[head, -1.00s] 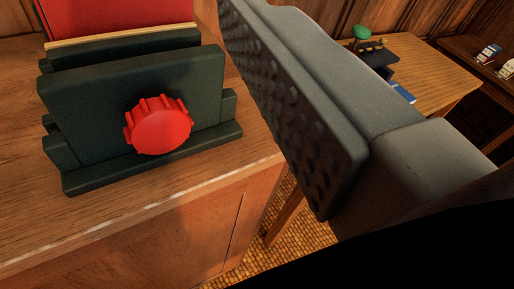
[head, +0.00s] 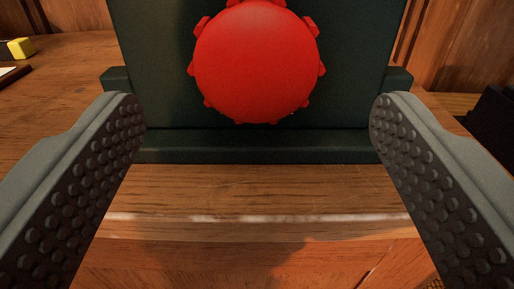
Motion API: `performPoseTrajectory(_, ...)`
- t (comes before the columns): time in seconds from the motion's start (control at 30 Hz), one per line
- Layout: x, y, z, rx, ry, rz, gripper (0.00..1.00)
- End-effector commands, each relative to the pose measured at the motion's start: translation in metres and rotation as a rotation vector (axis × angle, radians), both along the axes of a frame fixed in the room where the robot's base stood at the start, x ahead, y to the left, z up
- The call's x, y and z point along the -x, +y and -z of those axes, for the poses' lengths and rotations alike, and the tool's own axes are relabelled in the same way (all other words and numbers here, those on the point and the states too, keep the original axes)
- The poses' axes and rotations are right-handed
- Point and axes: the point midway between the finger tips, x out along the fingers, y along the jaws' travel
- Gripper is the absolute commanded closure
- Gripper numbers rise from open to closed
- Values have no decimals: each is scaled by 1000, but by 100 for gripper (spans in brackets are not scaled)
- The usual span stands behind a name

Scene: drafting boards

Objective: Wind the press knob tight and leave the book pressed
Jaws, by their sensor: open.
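The red press knob (head: 256,62) faces me in the upper middle of the view, on the front of the dark green press (head: 150,75). My gripper (head: 257,112) is open and empty, with one studded finger low on the left and the other low on the right. The fingers are spread wider than the knob and neither touches it. The book does not show now; the press plate fills the top of the view.
The press stands on a wooden top (head: 250,190) with a worn front edge just below it. A yellow block (head: 20,48) lies at the far left. A dark object (head: 495,125) is at the right edge. Wood panelling is behind.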

Motion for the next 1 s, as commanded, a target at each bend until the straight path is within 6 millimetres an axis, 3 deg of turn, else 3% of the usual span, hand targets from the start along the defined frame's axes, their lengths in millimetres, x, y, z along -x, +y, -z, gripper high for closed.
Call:
performPoseTrajectory(0.5, -60, 2, 0, -1, 3, 0, 25)
performPoseTrajectory(1.0, -69, 1, 0, 0, 1, 2, 25)
